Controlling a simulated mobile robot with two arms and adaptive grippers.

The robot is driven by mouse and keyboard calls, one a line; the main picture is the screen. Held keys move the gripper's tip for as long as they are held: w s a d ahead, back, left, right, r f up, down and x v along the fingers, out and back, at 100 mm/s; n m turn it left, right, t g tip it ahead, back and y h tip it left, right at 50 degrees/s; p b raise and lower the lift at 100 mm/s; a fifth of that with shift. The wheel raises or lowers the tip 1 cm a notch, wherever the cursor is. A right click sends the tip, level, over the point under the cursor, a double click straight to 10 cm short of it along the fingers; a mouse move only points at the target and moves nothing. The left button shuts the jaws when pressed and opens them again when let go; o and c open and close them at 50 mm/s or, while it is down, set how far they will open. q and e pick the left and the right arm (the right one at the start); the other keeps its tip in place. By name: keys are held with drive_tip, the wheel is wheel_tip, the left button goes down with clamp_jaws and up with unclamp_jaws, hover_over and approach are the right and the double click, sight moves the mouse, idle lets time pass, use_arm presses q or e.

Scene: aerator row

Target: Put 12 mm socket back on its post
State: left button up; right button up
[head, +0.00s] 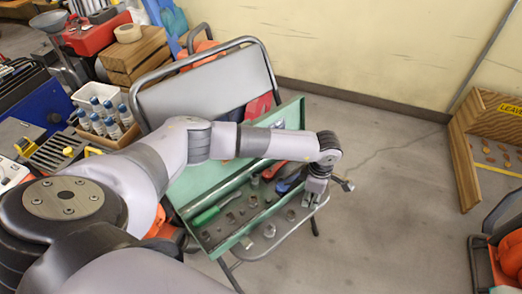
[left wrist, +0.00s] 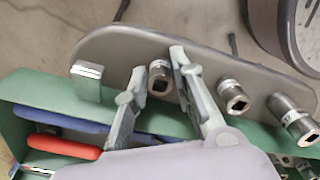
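My left gripper (head: 312,198) is over the right end of the green toolbox (head: 182,188) and the grey chair seat (head: 246,250). In the left wrist view its fingers (left wrist: 158,62) are apart, with a small metal socket (left wrist: 160,80) showing between them, seemingly on the seat. I cannot tell whether they touch it. Two more sockets, one in the middle (left wrist: 235,97) and one at the right (left wrist: 293,117), are on the seat beside the toolbox. Size marks are not readable, so I cannot tell which is 12 mm. No empty post is clearly visible. My right gripper is not in view.
The toolbox holds several sockets, a green-handled screwdriver (head: 206,215) and red (left wrist: 62,147) and blue (left wrist: 60,118) handles. A metal latch (left wrist: 87,82) stands near its rim. A crate of bottles (head: 103,112) is at left.

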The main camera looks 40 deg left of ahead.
use_arm(q)
clamp_jaws()
drive_tip(key=shift+r+p, duration=0.75)
drive_tip(key=shift+r, duration=0.35)
